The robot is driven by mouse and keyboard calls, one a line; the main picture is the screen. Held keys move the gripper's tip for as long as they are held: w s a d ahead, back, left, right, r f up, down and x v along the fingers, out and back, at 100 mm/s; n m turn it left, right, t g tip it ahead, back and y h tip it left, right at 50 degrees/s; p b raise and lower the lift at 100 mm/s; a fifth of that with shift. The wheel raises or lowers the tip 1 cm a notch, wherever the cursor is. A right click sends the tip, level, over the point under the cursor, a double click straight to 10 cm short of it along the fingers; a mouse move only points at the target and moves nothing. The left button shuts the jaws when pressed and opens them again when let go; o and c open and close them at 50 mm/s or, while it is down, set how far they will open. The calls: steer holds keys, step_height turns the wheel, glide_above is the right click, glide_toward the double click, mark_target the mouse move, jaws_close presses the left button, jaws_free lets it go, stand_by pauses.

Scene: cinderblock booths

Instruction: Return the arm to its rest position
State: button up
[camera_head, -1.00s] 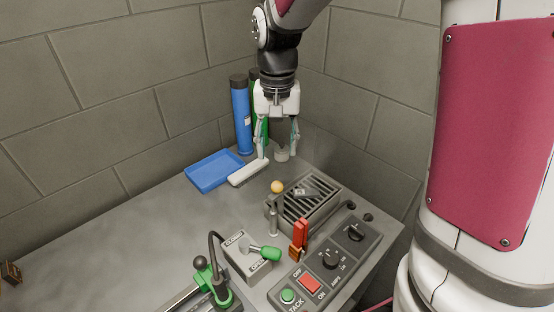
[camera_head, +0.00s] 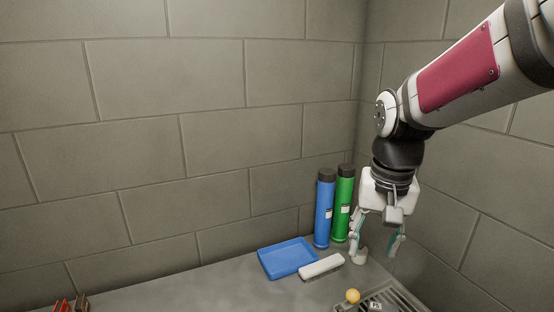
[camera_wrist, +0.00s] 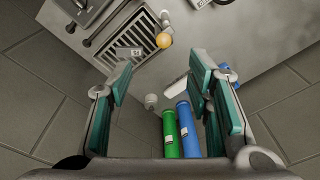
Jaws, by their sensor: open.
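My gripper (camera_head: 378,238) hangs from my arm at the right of the head view, fingers pointing down and spread apart. Nothing is between its fingers. It is above the back right corner of the bench, right of the green cylinder (camera_head: 343,205). In the wrist view my gripper (camera_wrist: 165,85) also shows open, with its teal finger pads apart. The green cylinder (camera_wrist: 172,135) and the blue cylinder (camera_wrist: 188,130) show below and between the fingers there.
The blue cylinder (camera_head: 325,210) stands beside the green one at the wall. A blue tray (camera_head: 287,258) and a white bar (camera_head: 321,267) lie in front. A yellow ball (camera_head: 353,296) is by a slotted grate (camera_head: 395,300). Block walls close off the back and right.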

steer(key=s+r+n+t, duration=0.1)
steer(key=s+r+t, duration=0.1)
steer(key=s, duration=0.6)
steer(key=s+r+n+t, duration=0.2)
steer(key=s+r, duration=0.1)
steer(key=s, duration=0.4)
steer(key=shift+s+d+r+n, duration=0.15)
steer(key=shift+s+r+n, duration=0.05)
steer(key=shift+s+n, duration=0.15)
stand_by(0.9)
